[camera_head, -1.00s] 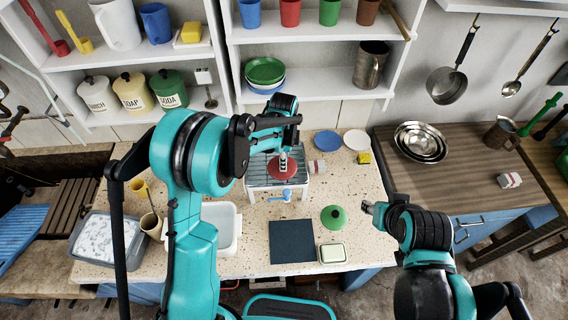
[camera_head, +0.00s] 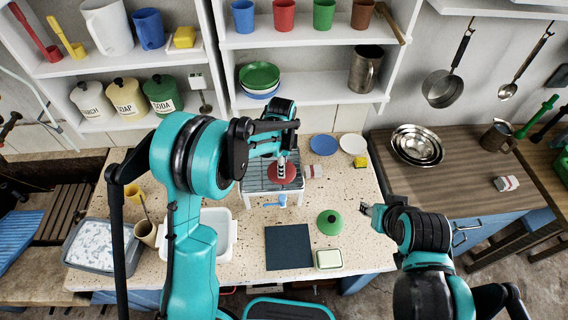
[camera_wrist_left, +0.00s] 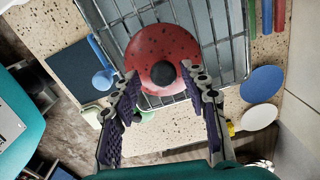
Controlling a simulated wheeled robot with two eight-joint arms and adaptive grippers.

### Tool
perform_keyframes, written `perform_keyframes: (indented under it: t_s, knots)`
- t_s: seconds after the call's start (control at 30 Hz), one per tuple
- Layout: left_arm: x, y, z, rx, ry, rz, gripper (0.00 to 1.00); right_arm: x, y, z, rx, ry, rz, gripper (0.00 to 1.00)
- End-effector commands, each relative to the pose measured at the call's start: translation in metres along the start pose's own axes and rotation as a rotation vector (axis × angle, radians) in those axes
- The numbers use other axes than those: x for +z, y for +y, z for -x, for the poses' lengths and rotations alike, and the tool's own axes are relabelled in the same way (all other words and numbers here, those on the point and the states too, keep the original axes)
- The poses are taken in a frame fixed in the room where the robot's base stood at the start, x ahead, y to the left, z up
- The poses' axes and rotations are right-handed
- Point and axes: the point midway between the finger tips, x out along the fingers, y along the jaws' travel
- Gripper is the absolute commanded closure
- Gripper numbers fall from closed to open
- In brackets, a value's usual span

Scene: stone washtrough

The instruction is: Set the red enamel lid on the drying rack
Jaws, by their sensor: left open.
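The red enamel lid (camera_head: 284,178) lies on the wire drying rack (camera_head: 257,186) on the speckled counter. In the left wrist view the lid (camera_wrist_left: 150,45) is speckled red with a dark knob (camera_wrist_left: 163,72), and it lies over the bars of the rack (camera_wrist_left: 205,22). My left gripper (camera_head: 282,163) is over the lid in the head view. In the left wrist view its fingers (camera_wrist_left: 168,80) are spread apart with nothing between them touching, the knob just beyond the tips. My right gripper (camera_head: 369,209) is right of the green lid; its jaws are too small to read.
A green lid (camera_head: 329,222), a dark square mat (camera_head: 288,247) and a soap dish (camera_head: 329,259) occupy the front counter. A blue item (camera_head: 276,201) is at the rack's front. Blue (camera_head: 323,145) and white (camera_head: 353,144) plates lie behind. A white basin (camera_head: 222,240) stands left.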

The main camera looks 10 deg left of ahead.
Motion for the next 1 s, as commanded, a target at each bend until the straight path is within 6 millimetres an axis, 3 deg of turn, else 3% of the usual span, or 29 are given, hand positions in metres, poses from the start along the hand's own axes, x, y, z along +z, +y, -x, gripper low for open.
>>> perform_keyframes:
  t_s: [0.4,0.6,0.77,0.87,1.0]
  knots:
    - [0.0,0.0,0.089,0.0,0.0,0.0,0.56,-0.008,0.0,0.011,0.0,0.0,0.0,0.6]
    - [0.0,0.0,0.109,0.0,0.0,0.0,0.56,-0.009,0.0,0.013,0.0,0.0,0.0,0.6]
    - [0.001,0.002,0.114,-0.003,0.001,0.009,0.56,-0.009,0.0,0.013,0.0,0.0,0.0,0.6]
    - [0.006,0.009,0.124,-0.025,0.006,0.063,0.56,-0.009,0.0,0.013,0.0,0.0,0.0,0.6]
    - [0.023,0.033,0.151,-0.092,0.029,0.237,0.56,-0.009,0.0,0.013,0.0,0.0,0.0,0.6]
